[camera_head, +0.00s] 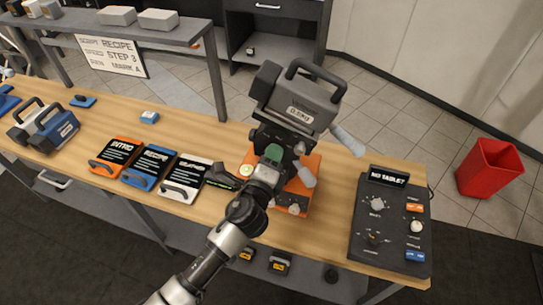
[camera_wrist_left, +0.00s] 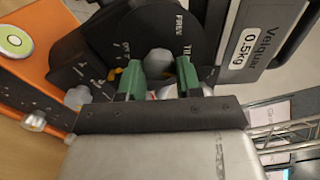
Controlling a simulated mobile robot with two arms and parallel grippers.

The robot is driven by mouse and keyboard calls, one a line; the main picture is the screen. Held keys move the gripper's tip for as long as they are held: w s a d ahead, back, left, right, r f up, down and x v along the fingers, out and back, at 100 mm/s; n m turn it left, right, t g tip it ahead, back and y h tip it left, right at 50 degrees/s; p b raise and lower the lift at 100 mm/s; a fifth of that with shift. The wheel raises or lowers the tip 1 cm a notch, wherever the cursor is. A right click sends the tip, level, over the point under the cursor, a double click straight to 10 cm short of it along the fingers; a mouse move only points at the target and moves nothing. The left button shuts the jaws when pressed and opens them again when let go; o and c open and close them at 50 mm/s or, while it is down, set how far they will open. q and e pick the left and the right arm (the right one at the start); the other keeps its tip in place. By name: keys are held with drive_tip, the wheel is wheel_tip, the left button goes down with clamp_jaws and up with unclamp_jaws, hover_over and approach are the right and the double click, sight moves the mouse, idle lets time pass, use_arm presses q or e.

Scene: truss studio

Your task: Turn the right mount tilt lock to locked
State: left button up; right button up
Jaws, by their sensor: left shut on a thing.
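The orange mount (camera_head: 309,197) stands on the wooden table and carries a dark grey camera (camera_head: 303,102). In the left wrist view, the mount's black round dial plate (camera_wrist_left: 105,45) bears tilt markings. The grey tilt lock knob (camera_wrist_left: 159,62) sits at its middle. My left gripper (camera_wrist_left: 158,78) has its green fingers on both sides of this knob and is shut on it. In the head view, my left gripper (camera_head: 273,154) reaches the near side of the mount and hides the knob. The lock's exact setting cannot be read. My right gripper is not in view.
A black control panel (camera_head: 362,227) with knobs lies right of the mount. Intro and recipe cards (camera_head: 117,150) lie to the left. A blue-grey handled device (camera_head: 52,133) stands far left. A shelf (camera_head: 130,32) runs along the back. A red bin (camera_head: 489,168) stands on the floor.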

use_arm(q)
drive_tip(key=o, duration=0.9)
drive_tip(key=shift+s, duration=0.1)
drive_tip(key=b+v, duration=0.2)
drive_tip(key=v, duration=0.8)
drive_tip(key=shift+s+a, duration=0.1)
drive_tip(key=shift+s, duration=0.2)
